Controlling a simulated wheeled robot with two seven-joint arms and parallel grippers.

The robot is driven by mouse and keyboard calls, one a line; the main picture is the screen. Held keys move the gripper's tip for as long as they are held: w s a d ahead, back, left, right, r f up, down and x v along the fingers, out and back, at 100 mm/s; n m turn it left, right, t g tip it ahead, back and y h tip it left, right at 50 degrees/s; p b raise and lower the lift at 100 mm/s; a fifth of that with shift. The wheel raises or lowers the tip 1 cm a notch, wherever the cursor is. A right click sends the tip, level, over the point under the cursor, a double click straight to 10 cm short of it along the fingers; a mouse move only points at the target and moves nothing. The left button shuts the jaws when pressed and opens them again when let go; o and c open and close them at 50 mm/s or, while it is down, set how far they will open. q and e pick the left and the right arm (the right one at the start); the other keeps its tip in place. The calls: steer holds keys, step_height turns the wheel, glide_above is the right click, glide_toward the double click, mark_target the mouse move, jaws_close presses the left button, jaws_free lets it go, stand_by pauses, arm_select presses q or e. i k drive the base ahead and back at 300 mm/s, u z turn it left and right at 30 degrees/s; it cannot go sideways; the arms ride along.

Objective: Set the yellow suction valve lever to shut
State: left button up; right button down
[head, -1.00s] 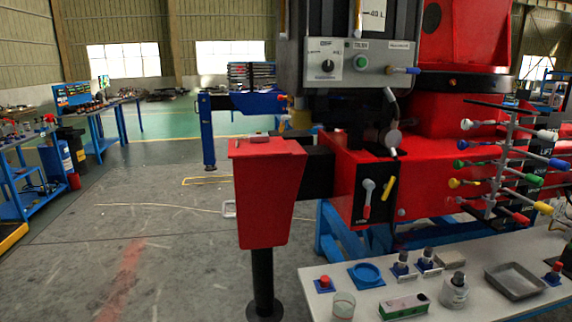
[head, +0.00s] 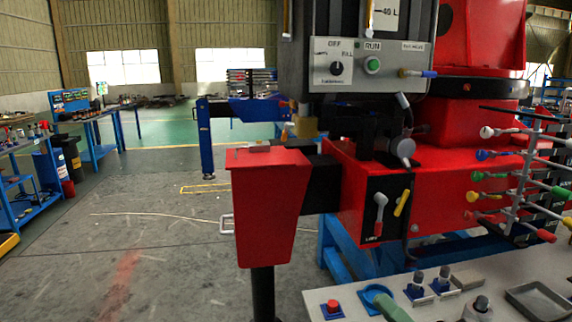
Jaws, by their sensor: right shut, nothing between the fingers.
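The yellow lever (head: 402,203) sits on a black plate (head: 374,222) on the front of the red machine. It leans, its upper end to the right. Left of it on the plate is a grey lever with a red lower end (head: 380,212). The lettering at the plate's bottom is too small to read. My left gripper is out of view.
A red tapered box (head: 268,208) on a black post stands left of the plate. A rack of coloured levers (head: 515,185) stands to the right. The white table (head: 452,308) holds a red button (head: 332,307) and a grey tray (head: 540,298). Floor at left is open.

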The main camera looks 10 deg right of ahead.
mark_target(287, 125)
steer(key=i, duration=1.7)
